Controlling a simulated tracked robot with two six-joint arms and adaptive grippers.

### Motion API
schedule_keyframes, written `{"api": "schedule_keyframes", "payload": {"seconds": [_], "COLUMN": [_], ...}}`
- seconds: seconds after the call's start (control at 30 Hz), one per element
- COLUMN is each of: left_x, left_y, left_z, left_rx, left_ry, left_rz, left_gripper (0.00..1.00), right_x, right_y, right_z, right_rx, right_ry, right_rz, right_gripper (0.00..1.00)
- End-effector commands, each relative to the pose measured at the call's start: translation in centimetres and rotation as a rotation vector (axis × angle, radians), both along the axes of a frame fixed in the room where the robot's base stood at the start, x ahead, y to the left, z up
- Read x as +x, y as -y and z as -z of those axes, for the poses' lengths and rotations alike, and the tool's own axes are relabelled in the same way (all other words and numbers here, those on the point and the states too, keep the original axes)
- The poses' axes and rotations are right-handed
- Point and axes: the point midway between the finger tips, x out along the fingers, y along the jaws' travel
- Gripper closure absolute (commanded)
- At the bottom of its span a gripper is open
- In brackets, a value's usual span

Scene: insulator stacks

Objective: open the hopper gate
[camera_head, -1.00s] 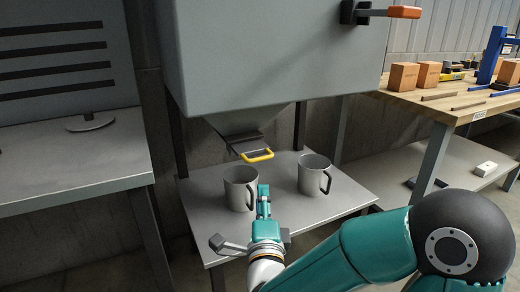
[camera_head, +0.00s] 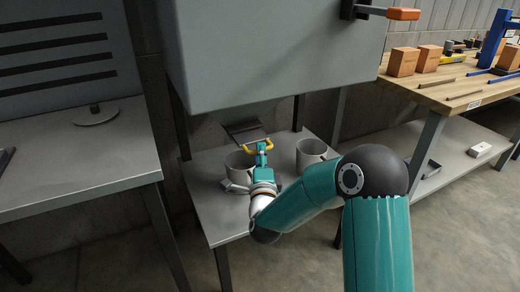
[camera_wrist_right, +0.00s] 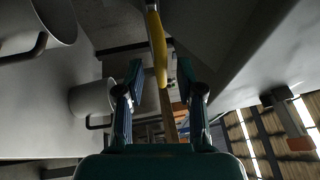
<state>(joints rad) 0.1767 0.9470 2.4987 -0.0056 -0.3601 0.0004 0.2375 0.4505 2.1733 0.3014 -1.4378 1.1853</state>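The grey hopper (camera_head: 270,60) stands over a low shelf. Its gate is a dark plate (camera_head: 241,128) under the hopper, with a yellow handle (camera_head: 246,149) at the front. My right gripper (camera_head: 261,147) is at the handle's right part. In the right wrist view, the yellow handle (camera_wrist_right: 157,48) reaches in between the two spread fingers (camera_wrist_right: 161,83), with gaps on both sides. The gripper looks open. My left gripper is not in view.
Two grey mugs stand on the shelf (camera_head: 212,208): the left mug (camera_head: 236,163) is partly hidden behind my right gripper, the right mug (camera_head: 309,152) stands beside it. An orange-ended lever (camera_head: 403,14) is on the hopper's upper right. A wooden bench (camera_head: 440,92) holds several boxes.

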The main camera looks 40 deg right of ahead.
Motion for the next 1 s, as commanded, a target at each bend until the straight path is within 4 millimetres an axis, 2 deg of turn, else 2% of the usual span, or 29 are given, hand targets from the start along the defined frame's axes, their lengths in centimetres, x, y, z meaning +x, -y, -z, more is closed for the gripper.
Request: {"api": "schedule_keyframes", "payload": {"seconds": [0.2, 0.5, 0.53, 0.73, 1.0], "left_x": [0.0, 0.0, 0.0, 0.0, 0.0], "left_y": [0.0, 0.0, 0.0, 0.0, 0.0], "left_z": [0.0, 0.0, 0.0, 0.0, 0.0], "left_rx": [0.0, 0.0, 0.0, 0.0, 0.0], "left_ry": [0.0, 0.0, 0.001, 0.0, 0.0], "left_rz": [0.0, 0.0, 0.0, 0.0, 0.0], "left_gripper": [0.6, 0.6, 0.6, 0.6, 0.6], "right_x": [1.6, 1.8, 1.8, 1.8, 1.8], "right_y": [1.2, 1.3, 1.3, 1.3, 1.3], "right_z": [-0.3, -0.3, -0.3, -0.3, -0.3], "right_rx": [0.0, 0.0, 0.0, 0.0, 0.002], "right_ry": [0.0, -0.001, -0.001, -0.001, -0.002], "right_rz": [0.0, -0.001, -0.001, -0.001, -0.001], "right_gripper": [0.63, 0.63, 0.65, 0.98, 1.0]}}
